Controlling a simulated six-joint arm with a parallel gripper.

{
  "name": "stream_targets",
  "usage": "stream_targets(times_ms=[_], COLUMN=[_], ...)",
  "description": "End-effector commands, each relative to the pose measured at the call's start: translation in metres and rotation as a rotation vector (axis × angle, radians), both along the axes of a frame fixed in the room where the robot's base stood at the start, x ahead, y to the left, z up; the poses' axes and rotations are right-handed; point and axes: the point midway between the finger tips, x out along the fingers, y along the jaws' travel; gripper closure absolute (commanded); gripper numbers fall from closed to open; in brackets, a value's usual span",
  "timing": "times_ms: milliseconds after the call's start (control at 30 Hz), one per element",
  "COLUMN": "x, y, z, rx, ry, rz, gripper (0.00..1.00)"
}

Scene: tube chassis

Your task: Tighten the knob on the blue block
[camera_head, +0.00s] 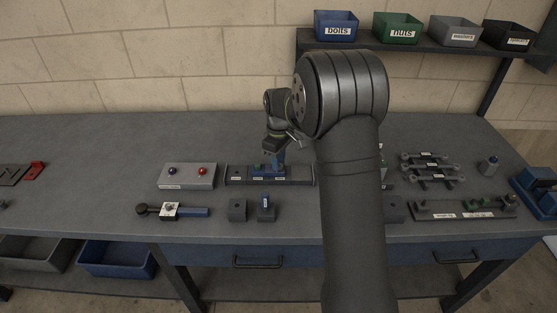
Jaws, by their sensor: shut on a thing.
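A dark fixture rail (235,181) lies on the bench left of my arm. A blue block (266,173) sits on it, with a small green part (258,166) on its left side. My gripper (277,151) points down over the right side of this block. It is shut on a small blue upright piece (278,159), which seems to be the knob. The fingertips and the knob's seat are too small to make out, so I cannot tell how far down it sits.
A grey box (187,184) with a blue and a red button stands left of the rail. Two dark blocks, one (237,210) plain and one (266,214) with a blue top, stand in front. A blue-handled tool (193,212) lies front left.

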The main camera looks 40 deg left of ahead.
Motion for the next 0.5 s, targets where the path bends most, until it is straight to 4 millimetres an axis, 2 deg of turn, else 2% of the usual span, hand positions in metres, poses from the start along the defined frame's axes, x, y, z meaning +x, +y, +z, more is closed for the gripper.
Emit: stream_targets(times_ms=[267,500], x=[0.0004,0.0011], y=[0.0002,0.0005], z=[0.0002,0.0002], rx=[0.000,0.000], ry=[0.000,0.000], rz=[-0.070,-0.241], gripper=[1.00,1.00])
